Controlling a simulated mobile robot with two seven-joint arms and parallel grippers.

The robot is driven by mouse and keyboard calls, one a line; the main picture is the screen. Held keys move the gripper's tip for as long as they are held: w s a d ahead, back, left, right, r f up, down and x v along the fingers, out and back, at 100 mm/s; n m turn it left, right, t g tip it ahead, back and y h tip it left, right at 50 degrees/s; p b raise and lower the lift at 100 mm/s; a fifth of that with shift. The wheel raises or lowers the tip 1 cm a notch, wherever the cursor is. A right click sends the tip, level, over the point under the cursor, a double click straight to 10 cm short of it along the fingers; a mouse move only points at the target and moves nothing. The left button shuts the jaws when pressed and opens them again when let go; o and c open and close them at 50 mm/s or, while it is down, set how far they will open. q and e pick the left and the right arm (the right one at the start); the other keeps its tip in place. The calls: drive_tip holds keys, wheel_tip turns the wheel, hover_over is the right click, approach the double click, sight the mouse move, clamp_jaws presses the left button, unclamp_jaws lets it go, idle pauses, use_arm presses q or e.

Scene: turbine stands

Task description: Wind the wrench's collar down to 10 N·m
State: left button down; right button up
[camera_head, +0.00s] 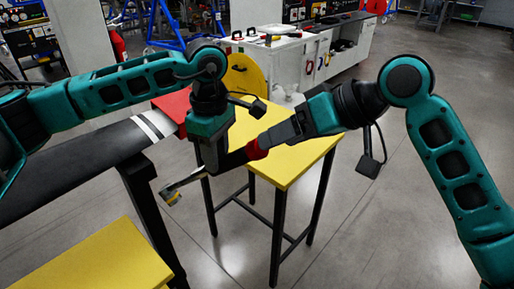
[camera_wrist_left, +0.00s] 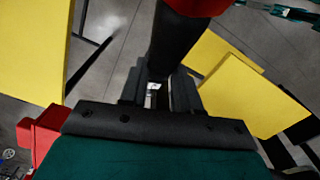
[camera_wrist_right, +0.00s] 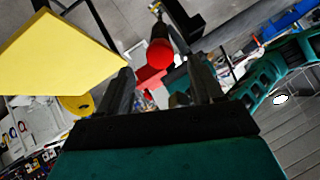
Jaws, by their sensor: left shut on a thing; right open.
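The torque wrench's black handle (camera_wrist_left: 180,45) is held between the fingers of my left gripper (camera_head: 213,165), which is shut on it. In the head view the metal shaft and head (camera_head: 174,193) stick out to the lower left, above the floor. The red collar (camera_head: 256,150) is at the upper right end. My right gripper (camera_head: 272,140) is open close to that end. In the right wrist view the collar's round red end (camera_wrist_right: 160,52) lies in line with the gap between the open fingers, around their tips. I cannot read any torque scale.
A yellow-topped table (camera_head: 290,160) stands below and behind the wrench. Another yellow surface (camera_head: 95,265) is at the lower left, near a dark bench (camera_head: 75,172). A yellow disc (camera_head: 243,78) and white cabinets (camera_head: 310,60) are behind. Floor is clear at the right.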

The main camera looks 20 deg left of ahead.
sight(268, 154)
use_arm(q)
drive_tip(key=shift+r, duration=0.1)
use_arm(e)
drive_tip(key=shift+x, duration=2.1)
drive_tip(key=shift+c, duration=0.2)
drive_tip(key=c, duration=1.1)
drive_tip(key=m, duration=0.3)
drive_tip(key=shift+m, duration=0.4)
drive_tip(key=shift+c, duration=0.2)
drive_tip(key=m, duration=0.4)
drive_tip(key=shift+m, duration=0.3)
drive_tip(key=m, duration=0.4)
drive_tip(key=shift+m, duration=0.4)
drive_tip(key=m, duration=0.4)
drive_tip(key=o, duration=1.2)
drive_tip(key=shift+c, duration=0.2)
drive_tip(key=shift+o, duration=0.4)
